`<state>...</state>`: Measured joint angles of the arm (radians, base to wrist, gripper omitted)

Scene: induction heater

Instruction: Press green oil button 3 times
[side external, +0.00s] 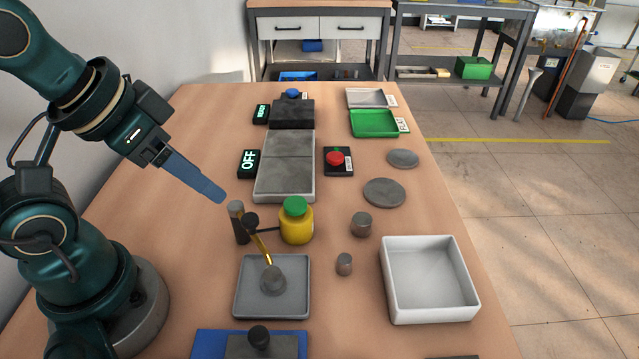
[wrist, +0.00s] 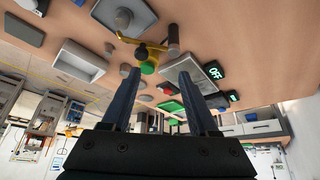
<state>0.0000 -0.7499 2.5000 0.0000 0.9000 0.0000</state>
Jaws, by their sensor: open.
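The green oil button (side external: 296,206) is the round green cap on top of a yellow oil bottle (side external: 296,228), which stands upright mid-table. My gripper (side external: 216,194) is in the air to the left of the bottle, above the table and apart from the button. In the wrist view my gripper (wrist: 156,72) shows two blue fingers spread apart with nothing held between them. The green button (wrist: 148,68) shows between the fingers in that view, with the yellow bottle (wrist: 142,53) behind it.
The heater plate (side external: 285,180), OFF display (side external: 248,162) and red button (side external: 335,158) are behind. A white bin (side external: 430,312) is at right.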

